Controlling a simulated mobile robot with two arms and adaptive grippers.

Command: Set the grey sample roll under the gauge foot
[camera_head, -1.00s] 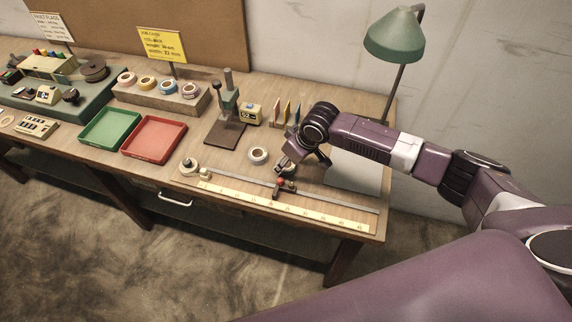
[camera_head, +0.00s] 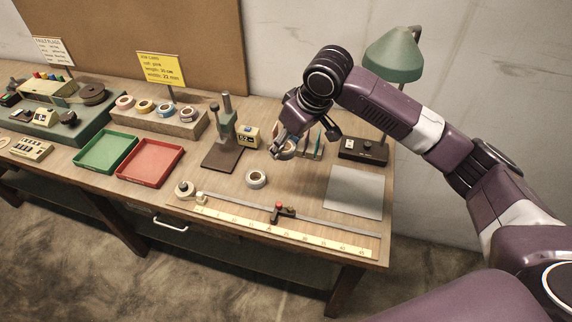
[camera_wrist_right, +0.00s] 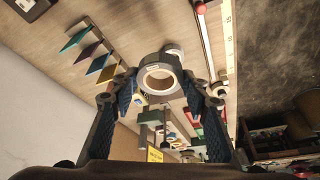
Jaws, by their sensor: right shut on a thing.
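My right gripper (camera_head: 283,142) is shut on a pale grey roll (camera_head: 285,154) and holds it above the table, right of the gauge. In the right wrist view the roll (camera_wrist_right: 160,66) sits between the two fingers (camera_wrist_right: 163,88), its round hole facing the camera. The gauge (camera_head: 226,128) has an upright post on a brown base plate (camera_head: 222,157), with a small yellow display box (camera_head: 249,136) beside it. The held roll is apart from the gauge; the space under the foot is too small to make out. My left gripper is not in view.
Another pale roll (camera_head: 256,179) lies on the table in front of the gauge. Coloured upright cards (camera_head: 313,145) stand behind my gripper. A grey mat (camera_head: 354,193) and a ruler rail (camera_head: 330,224) lie to the right and front. A red tray (camera_head: 150,162) is left.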

